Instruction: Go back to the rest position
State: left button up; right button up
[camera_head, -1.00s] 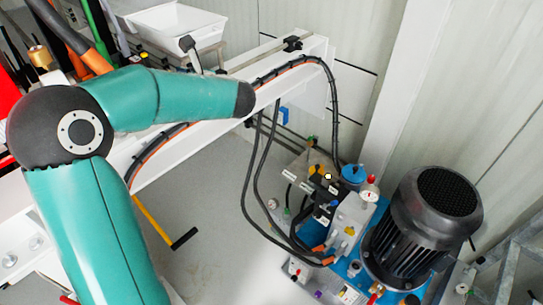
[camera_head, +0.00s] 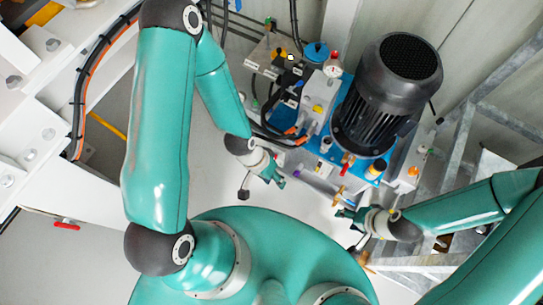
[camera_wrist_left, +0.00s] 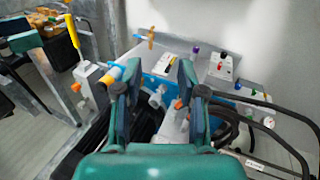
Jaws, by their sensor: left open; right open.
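My left gripper (camera_head: 273,170) is at the middle of the head view, on the arm at left, in front of the pump unit. In the left wrist view its two fingers (camera_wrist_left: 157,78) stand apart with nothing gripped between them, and pump fittings show beyond. My right gripper (camera_head: 342,214) is at the right of centre in the head view, on the arm from the right. It is small there, its jaws look parted, and I see nothing held in it.
A pump unit with a black motor (camera_head: 388,95), a blue base and a pressure gauge (camera_head: 332,69) stands ahead. A grey metal frame (camera_head: 462,140) is at right. White beams (camera_head: 30,130) fill the left. Some pale floor between is clear.

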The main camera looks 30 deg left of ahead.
pick_arm(q)
jog(key=shift+s+f+n, duration=0.55)
jog(key=shift+n, duration=0.65)
dwell(0.4)
